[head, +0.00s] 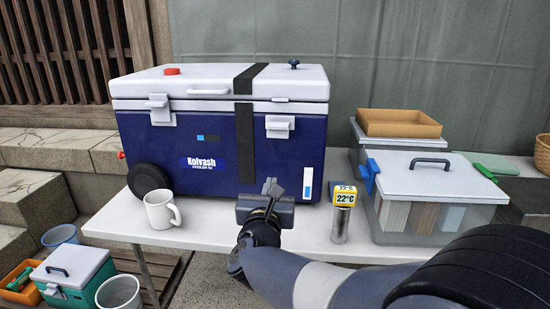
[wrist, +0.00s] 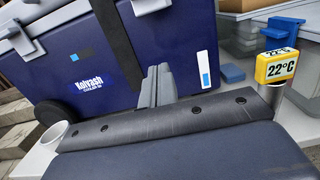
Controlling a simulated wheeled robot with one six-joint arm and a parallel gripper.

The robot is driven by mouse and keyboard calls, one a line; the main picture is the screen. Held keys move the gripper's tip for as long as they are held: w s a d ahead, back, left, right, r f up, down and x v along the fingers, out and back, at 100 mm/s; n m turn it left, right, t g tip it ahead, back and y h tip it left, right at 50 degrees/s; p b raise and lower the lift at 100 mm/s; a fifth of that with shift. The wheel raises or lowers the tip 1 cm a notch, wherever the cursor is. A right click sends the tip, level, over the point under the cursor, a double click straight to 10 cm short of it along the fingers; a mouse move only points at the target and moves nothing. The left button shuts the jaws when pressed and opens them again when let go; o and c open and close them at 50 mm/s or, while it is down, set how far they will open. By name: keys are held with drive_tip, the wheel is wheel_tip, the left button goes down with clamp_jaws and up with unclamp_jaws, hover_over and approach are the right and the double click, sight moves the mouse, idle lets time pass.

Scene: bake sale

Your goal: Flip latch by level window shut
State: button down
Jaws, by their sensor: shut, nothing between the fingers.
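A blue cooler (head: 210,152) with a white lid (head: 220,80) stands on the white table. The level window (head: 307,184), a white strip with a blue fill, is low at the right of its front; it also shows in the wrist view (wrist: 205,70). The latch near that window (head: 279,126) hangs below the lid seam, apart from the small catch (head: 280,99) on the lid. The other latch (head: 159,109), at left, reaches up over the seam. My gripper (head: 272,187) is shut and empty in front of the cooler, below the right latch. Its fingers also show in the wrist view (wrist: 157,85).
A white mug (head: 160,209) stands left of my gripper. A yellow thermometer (head: 343,194) on a metal cylinder (head: 340,224) stands to its right. A clear lidded bin (head: 425,220) and a tan tray (head: 398,123) are farther right. A dark strap (head: 245,150) crosses the cooler.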

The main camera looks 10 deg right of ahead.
sight(278, 129)
drive_tip(key=w+d+r, duration=0.3)
drive_tip(key=w+r, duration=0.1)
drive_tip(key=w, duration=0.6)
drive_tip(key=shift+r, duration=0.35)
drive_tip(key=shift+d+r+p, duration=0.1)
drive_tip(key=shift+d+p, duration=0.05)
drive_tip(key=shift+p, duration=0.35)
drive_tip(key=shift+s+r+p, duration=0.15)
drive_tip(key=shift+p, duration=0.45)
